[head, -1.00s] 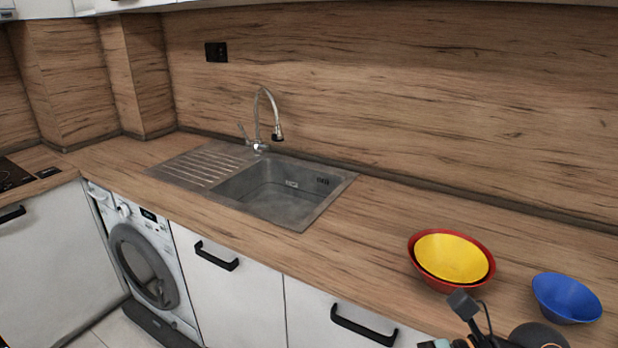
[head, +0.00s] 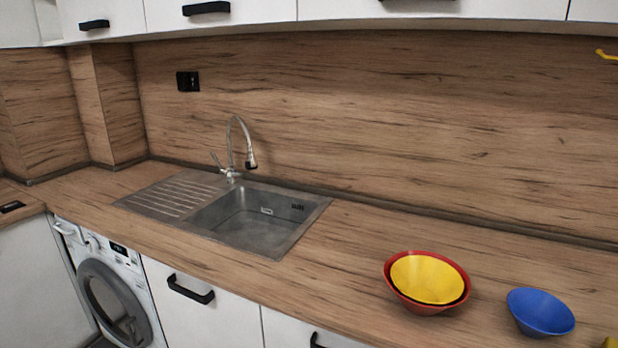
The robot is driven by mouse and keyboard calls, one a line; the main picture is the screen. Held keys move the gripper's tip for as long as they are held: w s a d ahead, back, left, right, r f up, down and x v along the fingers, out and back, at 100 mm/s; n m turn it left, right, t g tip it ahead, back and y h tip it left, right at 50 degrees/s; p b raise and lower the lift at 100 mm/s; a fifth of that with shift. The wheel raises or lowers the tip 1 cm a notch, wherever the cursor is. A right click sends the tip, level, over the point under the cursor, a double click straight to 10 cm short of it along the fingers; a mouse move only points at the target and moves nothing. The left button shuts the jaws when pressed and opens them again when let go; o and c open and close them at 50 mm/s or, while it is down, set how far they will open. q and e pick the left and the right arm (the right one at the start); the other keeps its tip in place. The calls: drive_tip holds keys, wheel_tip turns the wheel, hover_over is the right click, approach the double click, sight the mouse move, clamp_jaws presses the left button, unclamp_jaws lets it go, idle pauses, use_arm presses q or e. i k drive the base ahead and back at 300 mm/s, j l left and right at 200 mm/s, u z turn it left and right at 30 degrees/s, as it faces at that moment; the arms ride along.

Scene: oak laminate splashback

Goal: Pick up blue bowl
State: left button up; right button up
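The blue bowl (head: 541,312) stands upright and empty on the wooden counter at the lower right of the head view. To its left, a yellow bowl (head: 428,279) sits nested inside a red bowl (head: 401,296); the blue bowl is apart from them. Neither of my grippers shows in the head view now.
A steel sink (head: 245,222) with a tap (head: 236,150) is set in the counter (head: 345,250). Counter between sink and bowls is clear. Upper cabinets (head: 380,12) overhang the back. A yellow object (head: 610,343) is cut off at the lower right corner.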

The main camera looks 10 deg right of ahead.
sight(539, 314)
drive_tip(key=j+z, duration=0.1)
drive_tip(key=z, duration=1.45)
drive_tip(key=k+l, duration=0.05)
drive_tip(key=l, duration=0.05)
